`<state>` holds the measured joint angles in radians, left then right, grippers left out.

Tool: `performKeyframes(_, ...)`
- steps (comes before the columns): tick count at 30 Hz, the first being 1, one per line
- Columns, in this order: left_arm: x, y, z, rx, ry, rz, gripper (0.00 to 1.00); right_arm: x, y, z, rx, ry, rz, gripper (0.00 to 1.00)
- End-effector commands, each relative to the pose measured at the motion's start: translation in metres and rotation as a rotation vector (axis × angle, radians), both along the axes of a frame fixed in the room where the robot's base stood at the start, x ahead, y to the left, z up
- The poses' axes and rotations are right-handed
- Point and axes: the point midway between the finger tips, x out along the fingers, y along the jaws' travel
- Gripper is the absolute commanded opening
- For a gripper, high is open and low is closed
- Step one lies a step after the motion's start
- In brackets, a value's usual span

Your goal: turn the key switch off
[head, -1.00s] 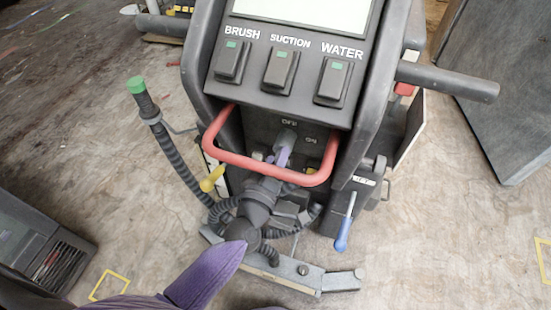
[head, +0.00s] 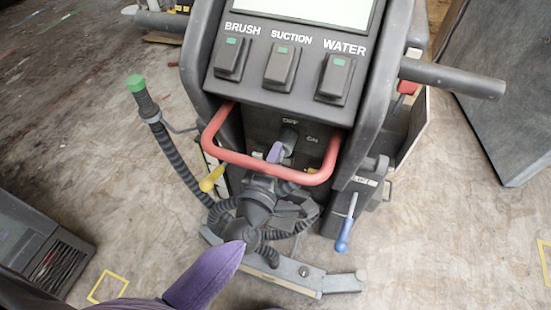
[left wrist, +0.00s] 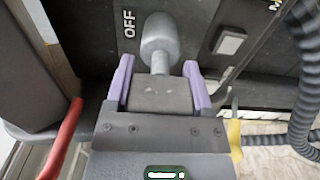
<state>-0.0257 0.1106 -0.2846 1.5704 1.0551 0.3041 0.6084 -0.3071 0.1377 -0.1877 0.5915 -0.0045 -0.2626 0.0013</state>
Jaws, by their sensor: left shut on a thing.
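The key switch (head: 289,136) is a grey knob on the dark panel under the BRUSH, SUCTION and WATER rockers. An OFF label stands above it and an ON label to its right. My left gripper (head: 277,152) reaches up through the red bar to it, with purple fingers. In the left wrist view the rounded grey key switch (left wrist: 160,40) stands at the fingertips, beside the OFF label, and the left gripper (left wrist: 159,82) is shut on it, one finger on each side. The key's grip is partly hidden between the fingers. My right gripper is not in view.
The red bar (head: 229,155) loops around my left gripper. A yellow lever (head: 211,179) is left of it, and a blue-handled lever (head: 344,236) is lower right. Ribbed hoses (head: 174,150) run beside and below. A dark block (head: 500,90) stands at the right.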

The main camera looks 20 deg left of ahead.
Motion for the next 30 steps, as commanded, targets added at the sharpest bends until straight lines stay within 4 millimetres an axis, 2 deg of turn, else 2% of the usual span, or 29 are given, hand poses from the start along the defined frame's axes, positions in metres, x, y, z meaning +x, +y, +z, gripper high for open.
performKeyframes(14,-0.001,0.000,-0.001,-0.012,0.004,-0.001,0.09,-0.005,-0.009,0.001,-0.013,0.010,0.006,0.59)
performKeyframes(15,-0.001,0.000,-0.001,-0.012,0.004,-0.001,0.76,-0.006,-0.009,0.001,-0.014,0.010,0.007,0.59)
performKeyframes(18,-0.001,0.000,-0.001,-0.011,0.003,-0.001,0.97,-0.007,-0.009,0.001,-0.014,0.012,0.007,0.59)
performKeyframes(19,0.000,0.000,-0.001,-0.011,0.003,-0.001,1.00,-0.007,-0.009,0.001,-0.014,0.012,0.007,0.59)
performKeyframes(26,-0.002,0.000,-0.001,-0.010,0.002,0.000,1.00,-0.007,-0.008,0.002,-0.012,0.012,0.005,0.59)
performKeyframes(30,-0.019,0.001,0.000,-0.008,0.003,-0.002,1.00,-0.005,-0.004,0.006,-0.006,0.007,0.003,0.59)
